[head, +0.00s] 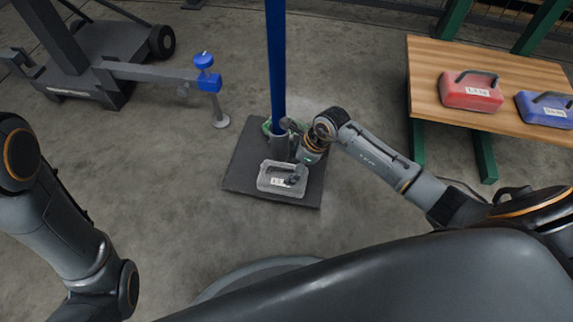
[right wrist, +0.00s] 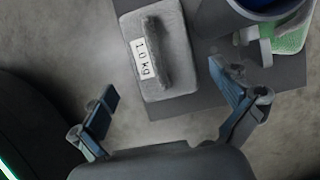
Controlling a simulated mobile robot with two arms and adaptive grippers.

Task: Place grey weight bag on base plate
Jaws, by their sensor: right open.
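The grey weight bag (head: 270,180) lies on the dark base plate (head: 240,158), near its front edge and in front of the blue pole. In the right wrist view the bag (right wrist: 173,35) shows its handle and a "1.0 kg" label, and part of the base plate (right wrist: 205,85) shows beneath it. My right gripper (head: 293,153) is just above the plate, beside the pole and the bag. In the right wrist view its fingers (right wrist: 166,88) are spread apart with nothing between the tips, and the bag lies beyond them. My left gripper is out of view; only its arm shows.
The blue pole (head: 276,60) rises from the plate, with a green object (head: 267,127) partly hidden behind its foot. A wooden table (head: 430,75) at right holds a red bag (head: 470,97) and a blue bag (head: 545,110). A wheeled stand with a blue-topped arm (head: 150,75) is at left.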

